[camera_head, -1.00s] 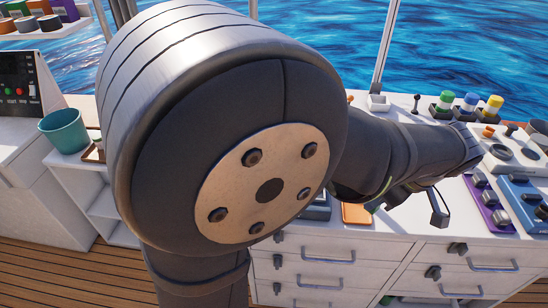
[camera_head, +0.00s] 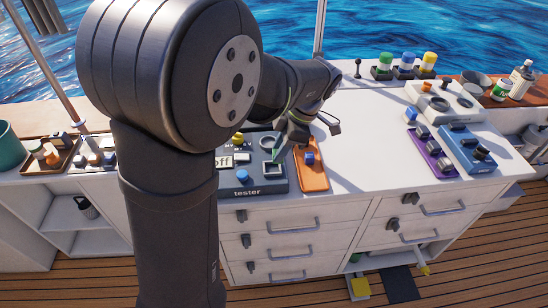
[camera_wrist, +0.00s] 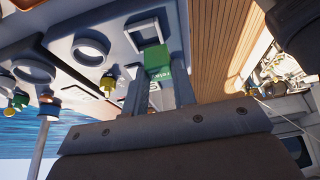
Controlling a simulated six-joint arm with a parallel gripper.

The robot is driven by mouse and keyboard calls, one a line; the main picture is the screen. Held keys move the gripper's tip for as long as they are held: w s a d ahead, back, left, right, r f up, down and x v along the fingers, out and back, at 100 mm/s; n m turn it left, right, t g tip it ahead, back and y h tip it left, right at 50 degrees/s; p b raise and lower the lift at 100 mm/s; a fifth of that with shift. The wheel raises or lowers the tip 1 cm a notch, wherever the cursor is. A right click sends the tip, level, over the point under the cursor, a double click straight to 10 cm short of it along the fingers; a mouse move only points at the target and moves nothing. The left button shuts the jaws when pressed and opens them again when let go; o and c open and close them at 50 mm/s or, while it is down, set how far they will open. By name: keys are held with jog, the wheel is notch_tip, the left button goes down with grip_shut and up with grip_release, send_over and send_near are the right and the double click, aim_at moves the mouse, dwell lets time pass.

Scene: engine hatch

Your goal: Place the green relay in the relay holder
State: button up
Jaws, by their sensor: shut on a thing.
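The green relay (camera_wrist: 157,60) is a small block with lettering on its side. In the wrist view it sits between the fingertips of my gripper (camera_wrist: 158,78), which is shut on it. Beyond the relay, a square-rimmed socket (camera_wrist: 143,30) shows on a grey panel; it looks like the relay holder. In the head view, a square socket (camera_head: 270,169) lies on the dark box labelled "tester" (camera_head: 262,190). My gripper (camera_head: 282,150) is low over the tester's right side there. The relay cannot be made out in the head view, and I cannot tell its height over the socket.
An orange tray (camera_head: 311,178) with a blue-topped part stands right beside the tester. Purple (camera_head: 433,158) and blue devices stand farther right. White worktop between is clear.

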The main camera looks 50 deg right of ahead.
jog(key=shift+w+d+f, duration=0.15)
jog(key=shift+w+f, duration=0.6)
jog(key=shift+w, duration=0.35)
jog(key=shift+f, duration=1.9)
jog(key=shift+f, duration=0.15)
jog(key=o, duration=1)
jog(key=v, duration=1.2)
